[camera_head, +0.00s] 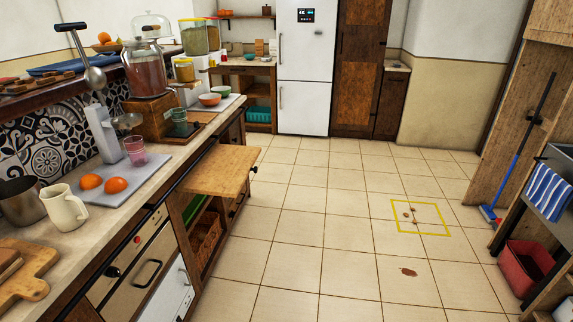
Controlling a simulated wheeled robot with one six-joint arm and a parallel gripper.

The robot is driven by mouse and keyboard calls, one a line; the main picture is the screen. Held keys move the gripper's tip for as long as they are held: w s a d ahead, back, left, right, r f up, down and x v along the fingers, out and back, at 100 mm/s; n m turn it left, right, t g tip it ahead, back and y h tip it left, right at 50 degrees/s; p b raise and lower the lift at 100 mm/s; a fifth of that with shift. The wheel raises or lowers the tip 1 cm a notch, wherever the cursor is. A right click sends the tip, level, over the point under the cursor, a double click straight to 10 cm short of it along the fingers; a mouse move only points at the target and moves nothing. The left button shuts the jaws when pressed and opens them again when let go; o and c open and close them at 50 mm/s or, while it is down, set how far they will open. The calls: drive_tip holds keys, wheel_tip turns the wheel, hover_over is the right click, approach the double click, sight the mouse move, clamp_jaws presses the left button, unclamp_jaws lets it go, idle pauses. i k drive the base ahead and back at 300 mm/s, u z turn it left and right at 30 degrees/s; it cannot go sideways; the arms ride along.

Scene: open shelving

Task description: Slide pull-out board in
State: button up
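The pull-out board (219,171) is a light wooden panel that sticks out from the front of the counter at the left, just below the worktop. It stands out over the tiled floor, with a small dark knob near its outer right edge. Its top looks bare. Open shelves with a wicker basket show below it. My gripper is not in view, so I cannot see where it is relative to the board.
The counter (150,190) holds oranges, a cream jug (64,209), jars and bowls. The tiled floor (330,215) in the middle is mostly free, with a yellow taped square (421,233) and a brown spot. A blue broom (489,214) and red bin (527,268) stand at right.

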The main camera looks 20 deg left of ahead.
sight(224, 170)
drive_tip(key=i, duration=0.65)
drive_tip(key=u, duration=0.95)
drive_tip(key=i, duration=1.75)
drive_tip(key=u, duration=0.2)
